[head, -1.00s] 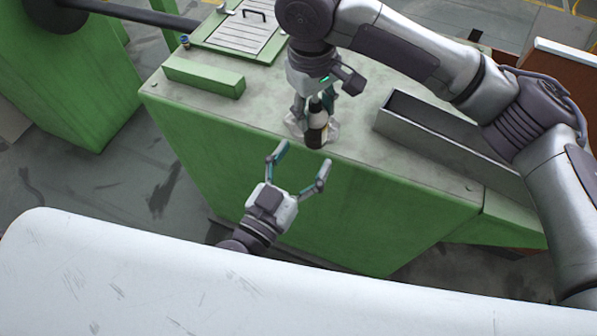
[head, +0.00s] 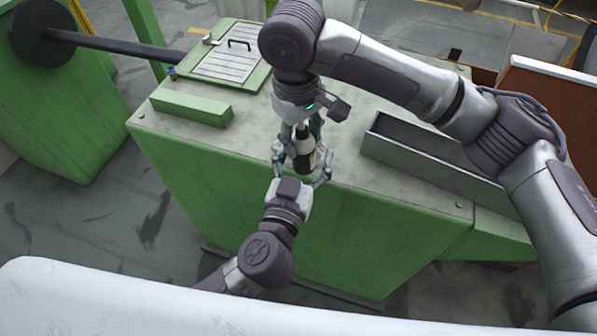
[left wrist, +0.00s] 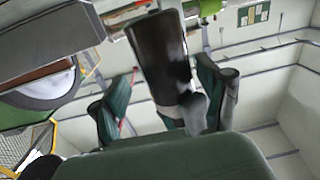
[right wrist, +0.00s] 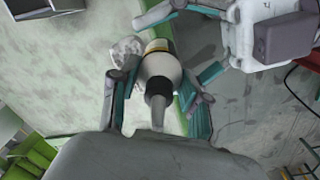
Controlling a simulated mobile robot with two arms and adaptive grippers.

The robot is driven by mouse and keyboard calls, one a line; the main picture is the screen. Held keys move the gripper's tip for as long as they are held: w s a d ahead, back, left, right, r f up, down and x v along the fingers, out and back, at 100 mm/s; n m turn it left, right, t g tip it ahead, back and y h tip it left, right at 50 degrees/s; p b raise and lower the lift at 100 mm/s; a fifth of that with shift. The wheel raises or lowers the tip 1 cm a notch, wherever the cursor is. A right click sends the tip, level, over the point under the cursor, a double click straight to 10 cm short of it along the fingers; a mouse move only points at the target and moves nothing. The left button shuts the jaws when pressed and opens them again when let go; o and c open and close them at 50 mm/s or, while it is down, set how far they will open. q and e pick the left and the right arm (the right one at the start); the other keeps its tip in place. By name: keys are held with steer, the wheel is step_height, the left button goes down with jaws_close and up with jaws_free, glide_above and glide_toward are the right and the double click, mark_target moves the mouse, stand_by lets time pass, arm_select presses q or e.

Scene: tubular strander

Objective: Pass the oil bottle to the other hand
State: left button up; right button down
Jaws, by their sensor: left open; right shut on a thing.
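The oil bottle (head: 304,150), dark with a white label and pale shoulder, is held above the green cabinet's front edge. My right gripper (head: 299,142) comes down from above and is shut on it. In the right wrist view the bottle (right wrist: 161,68) sits between the fingers, nozzle toward the camera. My left gripper (head: 302,175) is open in front of the bottle's lower part. In the left wrist view the dark bottle (left wrist: 160,58) stands between the spread left fingers; contact cannot be told. The left gripper (right wrist: 195,40) also shows in the right wrist view.
The green cabinet top (head: 225,140) carries a long grey open tray (head: 430,165) to the right, a green block (head: 190,108) and a hatch with a handle (head: 232,62) to the left.

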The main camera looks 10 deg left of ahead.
arm_select(q)
steer(key=shift+w+d, duration=0.1)
steer(key=shift+w, duration=0.6)
steer(key=shift+d, duration=0.1)
steer(key=c, duration=1.2)
arm_select(e)
steer(key=shift+a, duration=0.1)
arm_select(q)
steer(key=shift+c, duration=0.8)
arm_select(e)
steer(key=c, duration=0.7)
jaws_free()
steer(key=shift+s, duration=0.1)
steer(key=shift+o, duration=1.1)
steer(key=shift+r, duration=0.1)
